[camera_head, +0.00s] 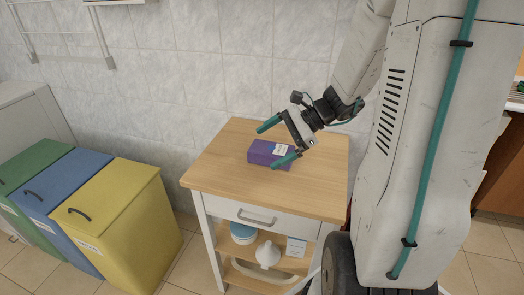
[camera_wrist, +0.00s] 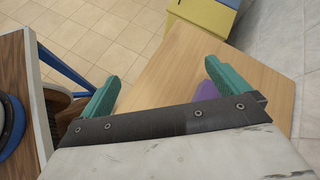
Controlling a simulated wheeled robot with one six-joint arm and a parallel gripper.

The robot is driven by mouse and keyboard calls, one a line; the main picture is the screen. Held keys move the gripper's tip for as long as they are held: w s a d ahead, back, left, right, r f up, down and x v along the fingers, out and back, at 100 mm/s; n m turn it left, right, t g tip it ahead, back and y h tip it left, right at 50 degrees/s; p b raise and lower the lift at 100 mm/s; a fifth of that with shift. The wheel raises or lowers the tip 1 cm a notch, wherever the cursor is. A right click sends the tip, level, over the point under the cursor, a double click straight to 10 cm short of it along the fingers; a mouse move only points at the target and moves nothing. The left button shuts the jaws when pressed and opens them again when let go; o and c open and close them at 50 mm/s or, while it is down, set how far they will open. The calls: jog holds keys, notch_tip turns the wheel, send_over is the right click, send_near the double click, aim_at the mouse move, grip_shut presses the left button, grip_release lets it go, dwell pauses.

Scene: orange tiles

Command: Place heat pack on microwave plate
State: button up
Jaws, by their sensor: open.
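A purple box-shaped pack with a white label, which looks like the heat pack (camera_head: 262,154), lies on the light wooden top of a small cabinet (camera_head: 218,173). My gripper (camera_head: 265,148) is open, with teal fingers spread above the cabinet top. In the head view one finger overlaps the front right of the pack; I cannot tell if they touch. In the wrist view only a sliver of purple (camera_wrist: 207,91) shows beside the right finger, the rest hidden by the gripper. No microwave or microwave plate is in view.
Green (camera_head: 36,158), blue (camera_head: 62,186) and yellow (camera_head: 130,215) bins stand left of the cabinet. A tiled wall (camera_head: 190,70) rises behind it. Bowls (camera_head: 243,234) and a white funnel-like item (camera_head: 268,255) sit on its lower shelf. The rest of its top is clear.

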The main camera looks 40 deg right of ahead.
aim_at(274, 149)
jog(key=w+d+f+m+t, duration=0.1)
jog(key=d+f+m, duration=0.1)
jog(key=d+m, duration=0.1)
jog(key=d+f+m+t+h, duration=0.1)
jog(key=d+f+m+t, duration=0.1)
jog(key=d, duration=0.3)
jog(key=w+d+f+m+t, duration=0.1)
jog(key=d+f+m+t, duration=0.1)
jog(key=d+f+m, duration=0.1)
jog(key=shift+w+d+m+h, duration=0.3)
jog(key=shift+d+m, duration=0.1)
jog(key=shift+d, duration=0.05)
jog(key=x, duration=0.7)
jog(key=shift+w+a, duration=0.1)
jog(key=shift+w, duration=0.15)
jog(key=shift+t, duration=0.3)
jog(key=c, duration=1.4)
jog(key=shift+r, duration=0.1)
jog(key=shift+r, duration=0.1)
jog(key=shift+r, duration=0.6)
notch_tip(274, 149, up, 2)
jog(key=s+d, duration=0.2)
jog(key=s, duration=0.5)
jog(key=s+d+r, duration=0.1)
jog(key=s+d, duration=0.2)
jog(key=s, duration=0.5)
jog(key=shift+d+r, duration=0.25)
